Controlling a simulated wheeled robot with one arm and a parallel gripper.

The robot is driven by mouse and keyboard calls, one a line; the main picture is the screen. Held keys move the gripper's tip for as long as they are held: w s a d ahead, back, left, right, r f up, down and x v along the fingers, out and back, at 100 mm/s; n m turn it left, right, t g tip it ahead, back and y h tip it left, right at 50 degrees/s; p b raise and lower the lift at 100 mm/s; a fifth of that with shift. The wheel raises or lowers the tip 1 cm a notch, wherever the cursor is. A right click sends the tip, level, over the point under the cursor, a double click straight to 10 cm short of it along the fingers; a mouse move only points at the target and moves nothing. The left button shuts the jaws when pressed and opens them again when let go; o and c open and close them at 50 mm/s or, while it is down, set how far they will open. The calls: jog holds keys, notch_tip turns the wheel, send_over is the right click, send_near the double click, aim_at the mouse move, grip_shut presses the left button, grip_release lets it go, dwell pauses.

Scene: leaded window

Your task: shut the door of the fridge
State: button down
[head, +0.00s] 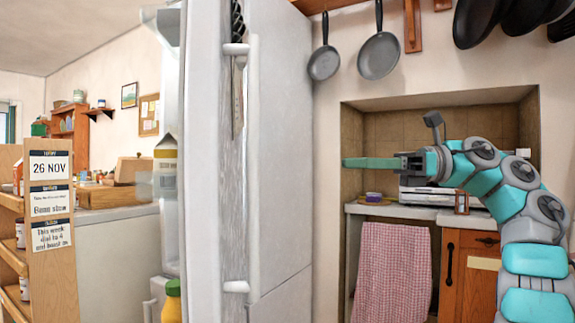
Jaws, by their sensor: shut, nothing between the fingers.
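The white fridge door (285,170) stands open, its edge toward me and its outer face turned to the right. A long vertical handle (253,165) runs along it near the edge. The door's inner side faces left and carries a carton (165,165) and a yellow bottle with a green cap (172,302). The fridge body is mostly hidden behind the door. My gripper (345,162) is right of the door in the picture, pointing left, with its green fingers shut and empty. It appears apart from the door.
A counter (420,212) with a checked pink towel (391,270) stands in an alcove behind my arm. Pans (379,55) hang above on the wall. A wooden shelf unit with note cards (50,190) stands at the left. Wall shows between door and alcove.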

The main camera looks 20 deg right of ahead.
jog(key=b+x, duration=0.2)
jog(key=x, duration=1.1)
jog(key=shift+a+f, duration=0.35)
jog(key=shift+w+a, duration=0.1)
jog(key=shift+w, duration=0.05)
